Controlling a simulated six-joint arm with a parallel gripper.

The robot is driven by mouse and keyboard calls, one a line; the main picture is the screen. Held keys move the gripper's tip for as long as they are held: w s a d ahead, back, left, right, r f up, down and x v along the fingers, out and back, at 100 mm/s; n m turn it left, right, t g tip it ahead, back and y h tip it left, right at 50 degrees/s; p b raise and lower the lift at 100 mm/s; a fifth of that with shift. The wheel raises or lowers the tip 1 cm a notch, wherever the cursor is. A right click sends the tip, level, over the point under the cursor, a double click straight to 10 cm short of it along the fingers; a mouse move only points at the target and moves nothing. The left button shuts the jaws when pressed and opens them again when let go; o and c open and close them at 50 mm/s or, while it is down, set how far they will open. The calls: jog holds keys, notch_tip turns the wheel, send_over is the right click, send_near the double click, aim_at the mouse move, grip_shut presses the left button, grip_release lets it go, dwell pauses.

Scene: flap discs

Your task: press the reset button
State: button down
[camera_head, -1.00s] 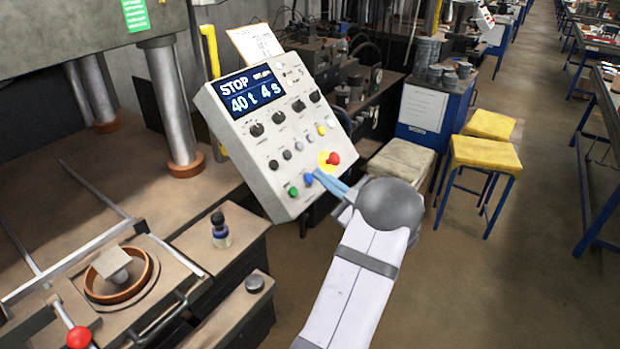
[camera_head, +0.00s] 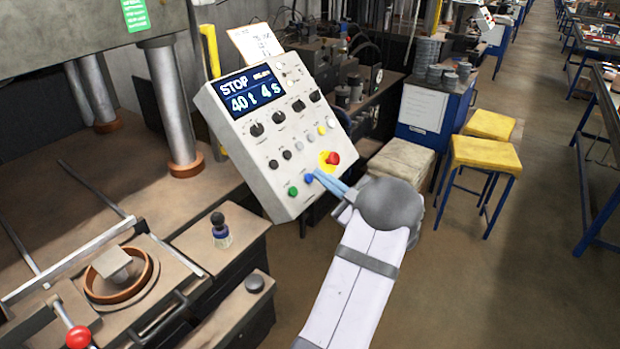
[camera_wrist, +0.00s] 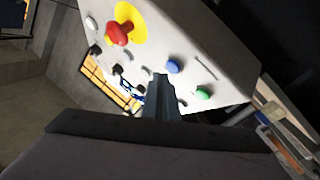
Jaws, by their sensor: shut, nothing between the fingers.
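The control panel (camera_head: 262,140) is a tilted white box with a display reading "STOP 40t 4s". Near its lower edge are a blue button (camera_head: 309,179), a green button (camera_head: 293,191) and a red mushroom button on yellow (camera_head: 332,158). I cannot read which button is labelled reset. My gripper (camera_head: 316,173) has its light-blue fingers shut and empty, with the tips beside the blue button. In the wrist view the fingertips (camera_wrist: 161,80) point at the panel, just left of the blue button (camera_wrist: 173,66). Whether they touch the panel cannot be told.
The wrist view also shows the green button (camera_wrist: 203,92) and the red mushroom button (camera_wrist: 118,34) close by. A press with thick columns (camera_head: 172,105) stands at left. Yellow-topped stools (camera_head: 486,153) stand at right, with open floor in front.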

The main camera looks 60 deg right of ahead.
jog(key=shift+w+f, duration=0.1)
jog(key=shift+f, duration=0.05)
jog(key=shift+w+f+b, duration=0.15)
jog(key=shift+w+b, duration=0.1)
jog(key=shift+b, duration=0.1)
jog(key=shift+w+f+b, duration=0.3)
dwell(1.0)
jog(key=shift+s+r, duration=0.1)
jog(key=shift+r, duration=0.05)
jog(key=shift+s+r, duration=0.45)
jog(key=shift+s, duration=0.1)
jog(key=shift+p, duration=0.3)
jog(key=s+r+p, duration=0.1)
jog(key=s+r, duration=0.2)
jog(key=shift+s+r+p, duration=0.1)
jog(key=shift+s+p, duration=0.3)
dwell(0.8)
